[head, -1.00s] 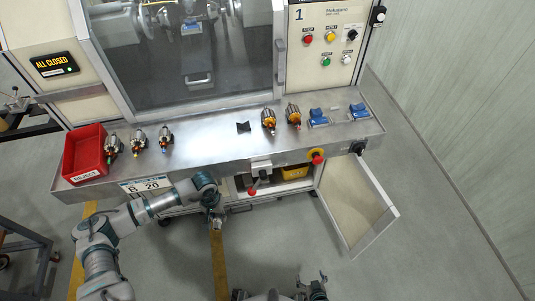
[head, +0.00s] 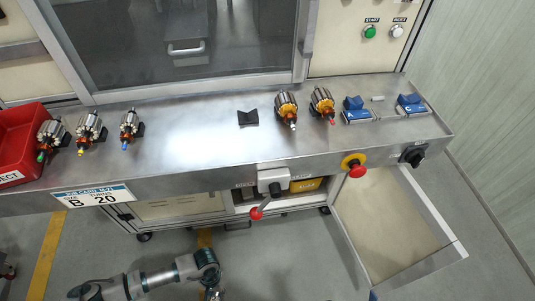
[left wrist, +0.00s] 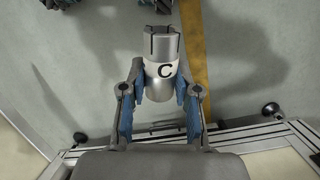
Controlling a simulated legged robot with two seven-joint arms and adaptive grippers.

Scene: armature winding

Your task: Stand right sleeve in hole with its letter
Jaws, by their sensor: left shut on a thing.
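My left gripper (left wrist: 160,92) is shut on a grey metal sleeve (left wrist: 163,45) with slots at its far end and a white band marked with a black C. The sleeve points away from the gripper, over the floor. In the head view the left gripper (head: 212,294) is at the bottom edge, below and in front of the bench, mostly cut off. Two blue-topped fixtures, a left one (head: 357,112) and a right one (head: 411,106), stand at the bench's right end; their small markings are hard to read. I make out no lettered hole. A small blue bit at the bottom edge is unclear.
The steel bench (head: 190,130) has clear room in its middle. Several armatures, a black V-block (head: 248,118) and a red bin (head: 20,140) stand on it. A job card (head: 92,197) reads B and 20. A red-knobbed lever (head: 257,213) and open cabinet door (head: 395,230) protrude in front.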

